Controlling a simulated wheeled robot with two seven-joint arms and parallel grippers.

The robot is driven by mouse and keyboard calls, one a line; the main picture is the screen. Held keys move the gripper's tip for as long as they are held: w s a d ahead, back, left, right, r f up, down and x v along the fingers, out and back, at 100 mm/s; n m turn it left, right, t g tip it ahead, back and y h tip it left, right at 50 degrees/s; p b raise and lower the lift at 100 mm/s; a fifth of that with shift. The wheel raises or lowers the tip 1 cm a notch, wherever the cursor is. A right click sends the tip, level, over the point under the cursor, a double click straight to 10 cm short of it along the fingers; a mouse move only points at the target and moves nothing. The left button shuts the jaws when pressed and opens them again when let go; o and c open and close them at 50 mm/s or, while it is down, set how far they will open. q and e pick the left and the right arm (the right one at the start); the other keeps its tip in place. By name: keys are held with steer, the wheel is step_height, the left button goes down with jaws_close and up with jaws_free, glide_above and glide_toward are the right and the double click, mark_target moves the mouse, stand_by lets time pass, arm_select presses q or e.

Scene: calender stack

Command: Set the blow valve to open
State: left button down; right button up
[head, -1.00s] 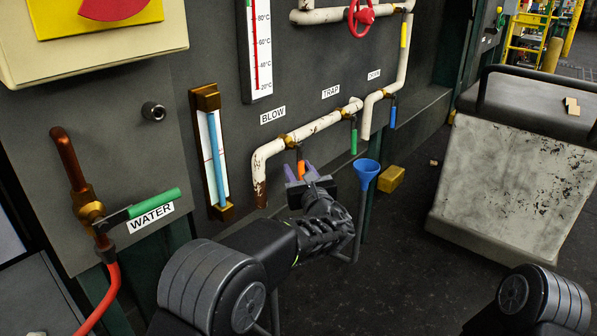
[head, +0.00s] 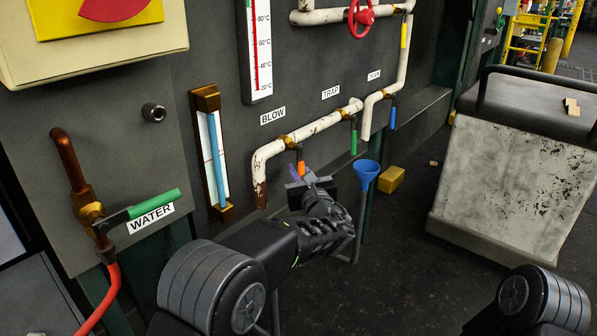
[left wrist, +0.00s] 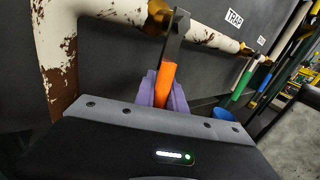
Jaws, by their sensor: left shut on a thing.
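The blow valve has an orange handle (head: 301,168) that hangs down from its brass body (head: 288,140) on the white pipe, under the BLOW label (head: 272,115). In the left wrist view the orange handle (left wrist: 165,84) sits between the purple fingers of my left gripper (left wrist: 163,90), below a dark metal lever. My left gripper (head: 298,172) is shut on this handle; the fingers are partly hidden in the head view. My right gripper is not in view; only part of my right arm shows at the lower right.
The green trap handle (head: 354,142) and a blue handle (head: 392,118) hang to the right. A blue funnel (head: 366,174) stands close right of my left gripper. A yellow block (head: 391,179) lies behind it. The green WATER handle (head: 152,204) is at left.

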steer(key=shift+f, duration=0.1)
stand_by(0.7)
